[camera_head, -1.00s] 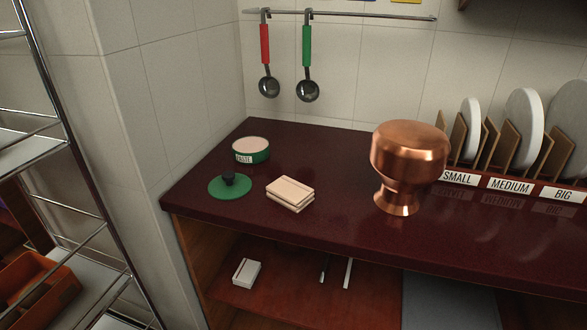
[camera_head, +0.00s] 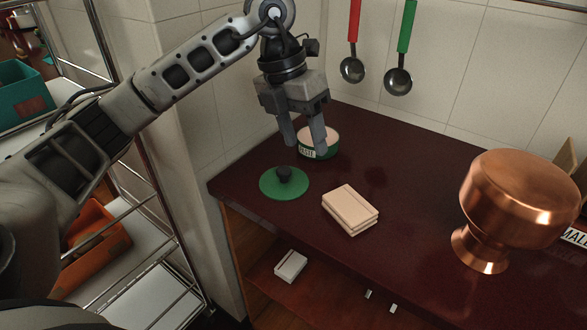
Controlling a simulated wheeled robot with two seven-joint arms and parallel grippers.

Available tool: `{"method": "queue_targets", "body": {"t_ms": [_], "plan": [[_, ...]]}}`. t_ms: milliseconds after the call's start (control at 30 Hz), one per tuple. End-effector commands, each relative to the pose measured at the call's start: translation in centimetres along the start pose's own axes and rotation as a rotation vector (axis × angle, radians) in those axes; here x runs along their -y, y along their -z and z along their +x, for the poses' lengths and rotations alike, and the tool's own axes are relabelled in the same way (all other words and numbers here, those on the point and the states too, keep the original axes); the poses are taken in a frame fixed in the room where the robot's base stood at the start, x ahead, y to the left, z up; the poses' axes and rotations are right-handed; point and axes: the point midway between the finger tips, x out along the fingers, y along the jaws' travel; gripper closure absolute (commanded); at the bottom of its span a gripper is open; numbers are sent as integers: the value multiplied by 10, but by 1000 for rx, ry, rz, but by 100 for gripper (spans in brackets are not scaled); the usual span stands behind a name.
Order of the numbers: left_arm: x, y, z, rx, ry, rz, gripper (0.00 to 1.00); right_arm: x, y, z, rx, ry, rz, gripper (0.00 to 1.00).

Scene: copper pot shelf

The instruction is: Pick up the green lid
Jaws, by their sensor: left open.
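The green lid (camera_head: 270,186) is a flat disc with a dark knob (camera_head: 284,174) and lies on the left part of the dark red counter (camera_head: 400,215). My left gripper (camera_head: 303,140) points down above and slightly behind the lid, with its two fingers apart and nothing between them. My right gripper is not in view.
A stack of beige blocks (camera_head: 350,209) lies right of the lid. A copper pot (camera_head: 510,205) stands farther right. Ladles with red and green handles (camera_head: 405,30) hang on the tiled wall. A metal rack (camera_head: 165,255) stands left. The counter's middle is clear.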

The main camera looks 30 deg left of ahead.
Motion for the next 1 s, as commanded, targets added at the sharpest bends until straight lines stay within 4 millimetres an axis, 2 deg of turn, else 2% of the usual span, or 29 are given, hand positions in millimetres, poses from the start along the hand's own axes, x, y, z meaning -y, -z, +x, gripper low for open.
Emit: {"method": "queue_targets", "body": {"t_ms": [33, 100, 167, 233, 633, 1000], "plan": [[-19, -1, -19, 10, -89, -39, 47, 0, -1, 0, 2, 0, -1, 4], [-38, 1, -36, 12, -178, -86, 47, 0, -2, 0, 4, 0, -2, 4], [-48, 3, -44, 12, -222, -112, 47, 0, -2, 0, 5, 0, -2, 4], [-54, 4, -43, 10, -245, -128, 47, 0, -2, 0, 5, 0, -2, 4], [-73, 5, 34, 7, -247, -126, 47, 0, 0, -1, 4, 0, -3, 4], [-82, 4, 66, 7, -244, -125, 47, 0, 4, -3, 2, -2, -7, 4]]}}
